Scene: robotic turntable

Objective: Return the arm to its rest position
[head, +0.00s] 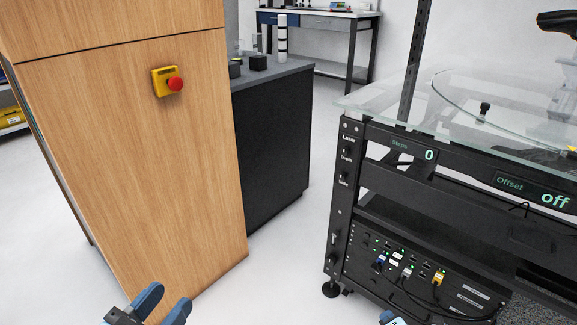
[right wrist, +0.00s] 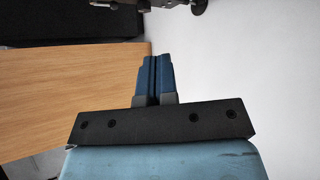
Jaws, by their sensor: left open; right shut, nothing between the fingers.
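My left gripper (head: 170,296) is at the bottom of the head view, in front of the lower part of the wooden cabinet. Its two blue fingers are apart, with nothing between them. My right gripper (right wrist: 154,76) shows in the right wrist view, with its blue fingers together and nothing held. In the head view only a small blue piece shows at the bottom edge, in front of the rack; I cannot tell which part of my right arm it is. Most of both arms is out of view.
A wooden cabinet (head: 130,170) with a red emergency button (head: 174,84) stands at left. A black rack (head: 345,200) with a glass top and displays reading "0" and "off" stands at right. Bare white floor (head: 285,265) lies between them. A workbench (head: 330,14) is behind.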

